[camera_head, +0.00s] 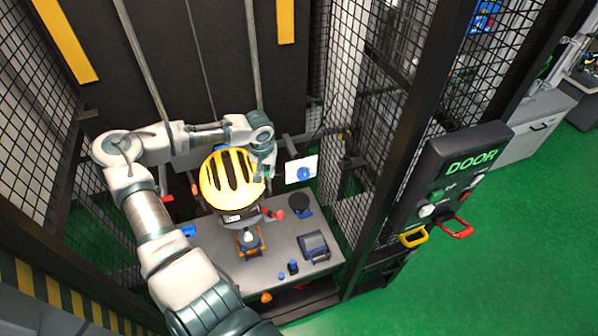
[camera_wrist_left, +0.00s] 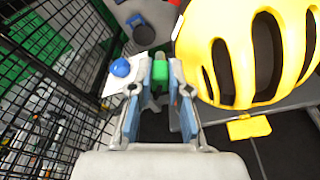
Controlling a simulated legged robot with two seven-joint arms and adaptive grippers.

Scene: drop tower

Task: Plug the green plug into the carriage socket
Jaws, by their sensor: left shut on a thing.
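My left gripper (camera_head: 264,167) is beside the right edge of the yellow helmet, above the bench. In the left wrist view its two fingers (camera_wrist_left: 160,84) are shut on the green plug (camera_wrist_left: 160,72), which sits upright between the fingertips. In the head view the plug is too small and covered to make out well. The yellow helmet (camera_head: 227,182) sits on the carriage and fills the upper right of the left wrist view (camera_wrist_left: 225,75). I cannot make out the carriage socket for certain. My right gripper is not in view.
A white plate with a blue dome (camera_head: 304,173) is just right of the gripper. The bench (camera_head: 270,271) holds a dark device (camera_head: 314,245) and a black round pad (camera_head: 299,204). Mesh walls (camera_head: 347,110) and the DOOR panel (camera_head: 462,175) stand to the right.

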